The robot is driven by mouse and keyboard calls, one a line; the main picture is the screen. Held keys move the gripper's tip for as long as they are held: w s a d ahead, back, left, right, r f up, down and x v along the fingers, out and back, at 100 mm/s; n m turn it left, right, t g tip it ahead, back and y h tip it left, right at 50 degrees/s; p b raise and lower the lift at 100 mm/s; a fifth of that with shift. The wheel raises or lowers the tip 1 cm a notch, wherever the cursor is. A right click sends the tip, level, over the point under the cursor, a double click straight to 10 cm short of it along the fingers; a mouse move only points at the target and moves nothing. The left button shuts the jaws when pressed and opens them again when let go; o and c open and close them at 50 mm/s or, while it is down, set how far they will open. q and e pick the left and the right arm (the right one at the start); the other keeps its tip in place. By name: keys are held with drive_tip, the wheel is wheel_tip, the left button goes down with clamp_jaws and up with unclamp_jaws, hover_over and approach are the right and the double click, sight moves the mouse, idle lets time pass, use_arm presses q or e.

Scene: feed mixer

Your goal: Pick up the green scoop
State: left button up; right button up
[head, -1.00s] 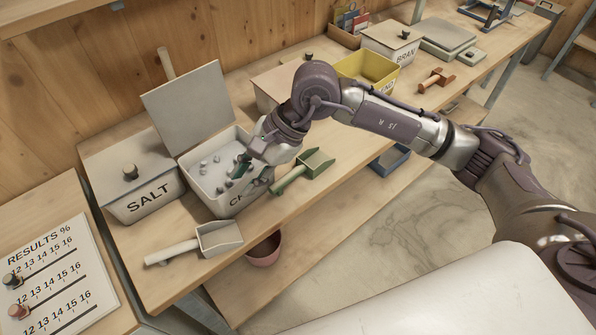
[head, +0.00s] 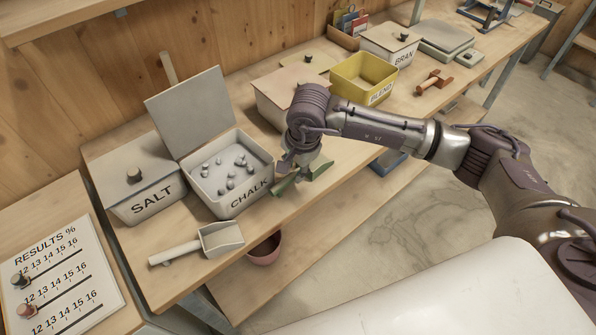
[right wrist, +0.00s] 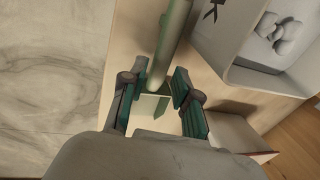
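The green scoop (head: 283,187) lies on the bench in front of the chalk bin, partly hidden under my right gripper (head: 302,172). In the right wrist view, the scoop's green handle (right wrist: 174,38) runs up from between the fingers of my right gripper (right wrist: 155,90). The fingers stand apart on either side of the scoop where handle meets pan, with gaps showing, so the gripper is open. The pan is partly hidden by the wrist. My left gripper is not in view.
The open chalk bin (head: 222,209) with several grey lumps stands just left of the scoop. A lidded bin (head: 275,108) is behind my gripper. A grey scoop (head: 220,240) lies front left, a salt bin (head: 150,205) far left. The yellow blend bin (head: 345,92) stands further right.

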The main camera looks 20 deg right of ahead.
sight(291, 176)
drive_tip(key=f, duration=0.1)
drive_tip(key=f+p, duration=0.1)
drive_tip(key=f, duration=0.2)
drive_tip(key=shift+w+a+f, duration=0.15)
drive_tip(key=shift+w+a, duration=0.15)
drive_tip(key=shift+a, duration=0.1)
drive_tip(key=shift+c, duration=0.4)
clamp_jaws()
